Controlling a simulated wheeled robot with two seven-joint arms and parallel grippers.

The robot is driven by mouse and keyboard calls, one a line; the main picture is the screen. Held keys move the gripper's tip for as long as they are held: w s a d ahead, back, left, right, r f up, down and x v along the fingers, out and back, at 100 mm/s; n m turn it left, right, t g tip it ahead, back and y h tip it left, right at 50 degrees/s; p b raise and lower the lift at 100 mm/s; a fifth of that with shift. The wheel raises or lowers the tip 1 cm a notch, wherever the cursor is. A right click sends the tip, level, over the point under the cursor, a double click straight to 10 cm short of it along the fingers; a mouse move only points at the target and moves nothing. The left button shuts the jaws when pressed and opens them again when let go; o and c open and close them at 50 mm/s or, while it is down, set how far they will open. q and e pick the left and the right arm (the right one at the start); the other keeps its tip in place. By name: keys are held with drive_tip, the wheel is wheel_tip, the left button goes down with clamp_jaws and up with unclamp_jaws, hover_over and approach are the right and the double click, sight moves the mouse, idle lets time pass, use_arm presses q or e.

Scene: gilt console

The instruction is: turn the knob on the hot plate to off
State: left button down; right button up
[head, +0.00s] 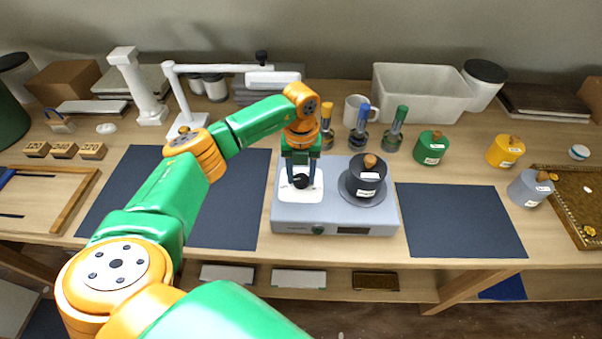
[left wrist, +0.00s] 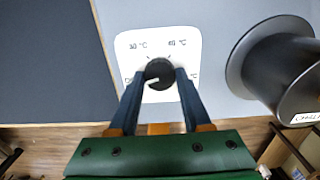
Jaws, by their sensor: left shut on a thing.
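The hot plate (head: 290,215) is a pale grey box in the middle of the table, with a white dial plate on its top left. The black knob (head: 300,181) stands on that dial plate; it also shows in the left wrist view (left wrist: 159,73), with a light pointer mark aimed to the lower left. Temperature labels surround it, some hidden by the fingers. My left gripper (head: 300,178) reaches down from above and its two dark fingers are shut on the knob, one on each side, as the left wrist view (left wrist: 160,82) shows. My right gripper is not in view.
A dark lidded pot (head: 367,177) sits on the round plate right of the knob, close to my left gripper. Bottles with colored tops (head: 396,130) stand behind. Dark mats (head: 458,220) lie on both sides.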

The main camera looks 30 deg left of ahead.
sight(301, 178)
use_arm(q)
drive_tip(key=shift+w+r, duration=0.1)
drive_tip(key=shift+c, duration=1.8)
unclamp_jaws()
wheel_tip(301, 178, up, 6)
drive_tip(key=shift+r+b, duration=0.1)
drive_tip(key=shift+b, duration=0.85)
drive_tip(key=shift+r, duration=0.4)
